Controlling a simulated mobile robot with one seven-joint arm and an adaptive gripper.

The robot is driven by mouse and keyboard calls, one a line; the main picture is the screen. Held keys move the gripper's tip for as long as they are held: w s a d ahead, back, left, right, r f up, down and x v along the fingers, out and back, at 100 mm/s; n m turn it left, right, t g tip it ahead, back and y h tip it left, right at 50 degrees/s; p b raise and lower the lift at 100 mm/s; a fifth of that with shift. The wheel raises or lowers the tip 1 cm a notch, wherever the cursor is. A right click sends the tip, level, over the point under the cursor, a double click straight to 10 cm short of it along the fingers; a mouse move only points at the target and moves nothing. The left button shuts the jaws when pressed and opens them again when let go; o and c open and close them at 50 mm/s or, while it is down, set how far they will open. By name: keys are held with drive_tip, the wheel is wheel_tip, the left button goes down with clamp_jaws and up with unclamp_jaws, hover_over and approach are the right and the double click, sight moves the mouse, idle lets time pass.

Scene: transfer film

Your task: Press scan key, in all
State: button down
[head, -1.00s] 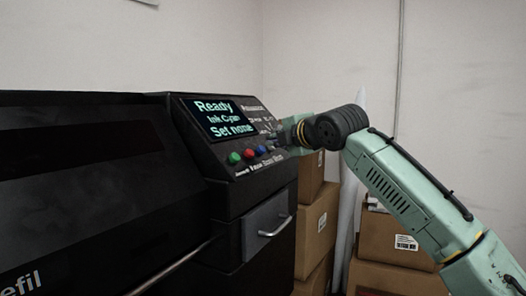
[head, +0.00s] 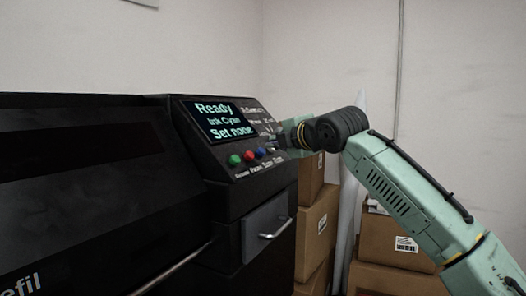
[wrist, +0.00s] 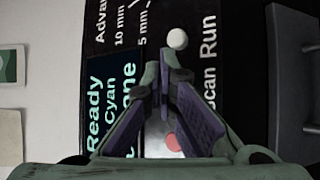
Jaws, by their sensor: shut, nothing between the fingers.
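The machine's control panel (head: 232,178) has a row of coloured keys under a lit display (head: 222,118) reading "Ready", "Ink Cyan" and "Set none". The row holds a green key (head: 234,160), a red key (head: 249,156), a blue key (head: 260,152) and a white key. My gripper (head: 277,141) is at the row's right end, near the blue key. In the wrist view my gripper (wrist: 162,88) is shut and empty, its tips level with the "Scan" label. The white key (wrist: 177,39) by "Run" and the red key (wrist: 173,142) show; the blue one is hidden behind the fingers. Contact cannot be told.
A drawer with a metal handle (head: 275,228) sits below the panel. Cardboard boxes (head: 316,225) are stacked to the right of the machine, with another box (head: 392,236) behind my arm. A pale wall closes the back.

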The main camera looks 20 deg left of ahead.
drive_tip(key=shift+a, duration=0.1)
drive_tip(key=shift+a+f, duration=0.25)
drive_tip(key=shift+f, duration=0.05)
drive_tip(key=shift+w+a+f, duration=0.1)
drive_tip(key=shift+a+f, duration=0.2)
drive_tip(key=shift+f, duration=0.05)
idle(1.0)
drive_tip(key=shift+r, duration=0.1)
drive_tip(key=shift+d+r+p, duration=0.55)
drive_tip(key=shift+d+p, duration=0.05)
drive_tip(key=shift+p, duration=0.4)
